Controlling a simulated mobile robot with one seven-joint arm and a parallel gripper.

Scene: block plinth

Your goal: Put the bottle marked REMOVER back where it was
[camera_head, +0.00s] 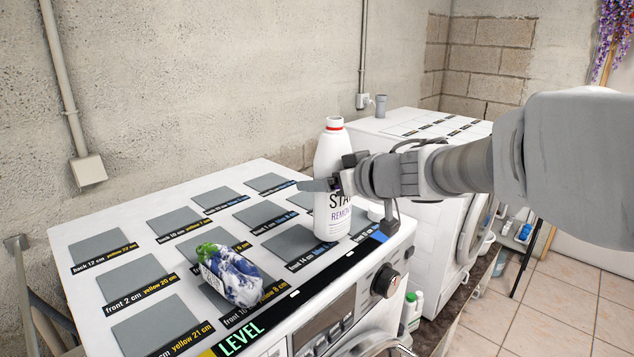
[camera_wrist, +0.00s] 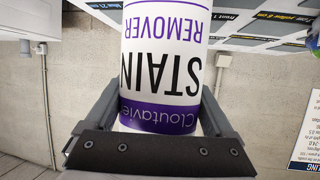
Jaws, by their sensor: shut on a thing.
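The white bottle (camera_head: 328,155) with a red ring under its cap is marked STAIN REMOVER. It is upright at the right end of the near washing machine's top (camera_head: 172,190), by the front row of grey pads. I cannot tell whether its base touches the surface. My gripper (camera_head: 325,186) reaches in from the right and is shut on the bottle's middle. In the wrist view the bottle (camera_wrist: 165,50) shows its label upside down between the two fingers of my gripper (camera_wrist: 162,110). The part of the pad behind the bottle is hidden.
A crumpled blue, white and green packet (camera_head: 232,276) lies on a front pad to the left. Several labelled grey pads (camera_head: 175,222) are empty. A black LEVEL strip (camera_head: 285,305) runs along the front edge.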

